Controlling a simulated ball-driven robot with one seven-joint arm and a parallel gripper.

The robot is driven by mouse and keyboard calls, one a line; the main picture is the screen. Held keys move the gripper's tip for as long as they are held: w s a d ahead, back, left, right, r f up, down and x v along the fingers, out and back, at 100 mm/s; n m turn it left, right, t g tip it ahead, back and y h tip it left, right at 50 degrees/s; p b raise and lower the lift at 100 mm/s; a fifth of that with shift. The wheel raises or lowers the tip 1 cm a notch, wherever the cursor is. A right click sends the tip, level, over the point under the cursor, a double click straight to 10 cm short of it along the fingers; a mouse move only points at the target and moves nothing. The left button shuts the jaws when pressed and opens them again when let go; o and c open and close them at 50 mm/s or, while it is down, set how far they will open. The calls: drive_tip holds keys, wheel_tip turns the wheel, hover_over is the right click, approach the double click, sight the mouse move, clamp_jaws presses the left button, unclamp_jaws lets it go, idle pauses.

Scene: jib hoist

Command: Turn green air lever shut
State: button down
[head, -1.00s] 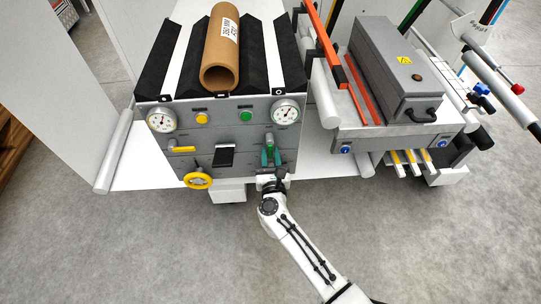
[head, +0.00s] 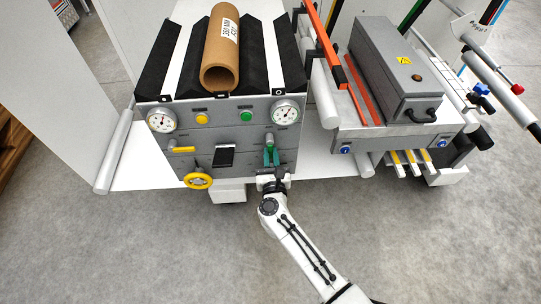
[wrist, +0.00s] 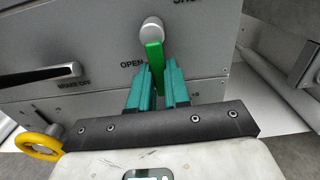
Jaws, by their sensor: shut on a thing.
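The green air lever (wrist: 155,54) hangs down and slightly right from its round silver pivot (wrist: 151,28) on the grey panel. The word OPEN is printed just left of it, and a partly cut-off label shows at the upper right. My gripper (wrist: 158,70) has its teal fingers on either side of the lever's lower end, shut on it; the fingers hide the lever's tip. In the head view, the lever (head: 269,140) is small at the panel's right side, with my gripper (head: 271,156) just below it.
A black brake lever (wrist: 40,76) lies left of the gripper, with a yellow handwheel (head: 198,181) lower left. Gauges, buttons and a yellow lever (head: 183,149) share the panel. A cardboard tube (head: 221,50) rests on top. A grey bench unit (head: 395,65) stands right. Floor in front is clear.

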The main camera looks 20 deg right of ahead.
drive_tip(key=n, duration=0.1)
drive_tip(key=d+n+p, duration=0.1)
drive_tip(key=n, duration=0.2)
drive_tip(key=shift+s+d+r, duration=0.25)
drive_tip(key=shift+r, duration=0.05)
drive_tip(key=n+p, duration=0.1)
drive_tip(key=n, duration=0.2)
drive_tip(key=d+r+n+p, duration=0.1)
drive_tip(key=n, duration=0.1)
drive_tip(key=shift+s+p, duration=0.2)
drive_tip(key=shift+p, duration=0.1)
drive_tip(key=n+p, duration=0.1)
drive_tip(key=n, duration=0.1)
drive_tip(key=d+r+n+p, duration=0.1)
drive_tip(key=n, duration=0.1)
drive_tip(key=shift+s+r+p, duration=0.15)
drive_tip(key=shift+p, duration=0.15)
drive_tip(key=shift+r+n+p, duration=0.3)
drive_tip(key=shift+n+p, duration=0.25)
drive_tip(key=shift+n, duration=0.55)
drive_tip(key=shift+r+n+p, duration=0.3)
drive_tip(key=shift+n+p, duration=0.2)
drive_tip(key=shift+n, duration=0.6)
drive_tip(key=c, duration=1.1)
unclamp_jaws()
drive_tip(key=p+v, duration=0.1)
drive_tip(key=v, duration=0.9)
drive_tip(key=shift+s+p, duration=0.35)
drive_tip(key=shift+s, duration=0.05)
